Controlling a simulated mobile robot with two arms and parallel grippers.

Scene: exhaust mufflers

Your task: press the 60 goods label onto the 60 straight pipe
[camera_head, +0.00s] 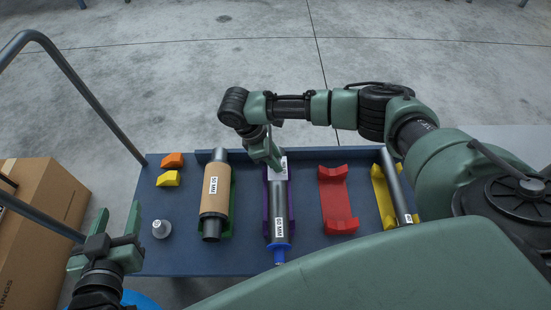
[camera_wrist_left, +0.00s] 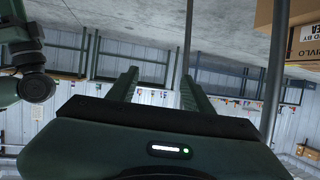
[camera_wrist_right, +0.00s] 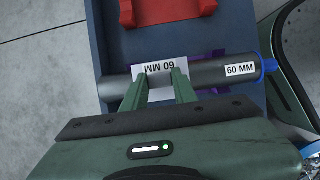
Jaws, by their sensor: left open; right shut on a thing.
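The 60 straight pipe (camera_head: 279,205) is a dark grey tube marked 60 MM, lying in a purple cradle (camera_head: 265,203) with a blue cap at its near end. It also shows in the right wrist view (camera_wrist_right: 207,76). My right gripper (camera_head: 274,162) is shut on the white 60 goods label (camera_wrist_right: 158,69), at the pipe's far part. The label lies across the pipe there; whether it touches cannot be told. The label also shows in the head view (camera_head: 283,174). My left gripper (camera_head: 109,241) is open and empty, left of the table; it also shows in the left wrist view (camera_wrist_left: 158,78).
On the blue table (camera_head: 305,258) lie a brown-wrapped 50 MM pipe (camera_head: 214,200), an empty red cradle (camera_head: 337,200), a grey pipe in a yellow cradle (camera_head: 397,190), orange and yellow blocks (camera_head: 168,179) and a small grey piece (camera_head: 161,229). Cardboard boxes (camera_head: 45,195) stand left.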

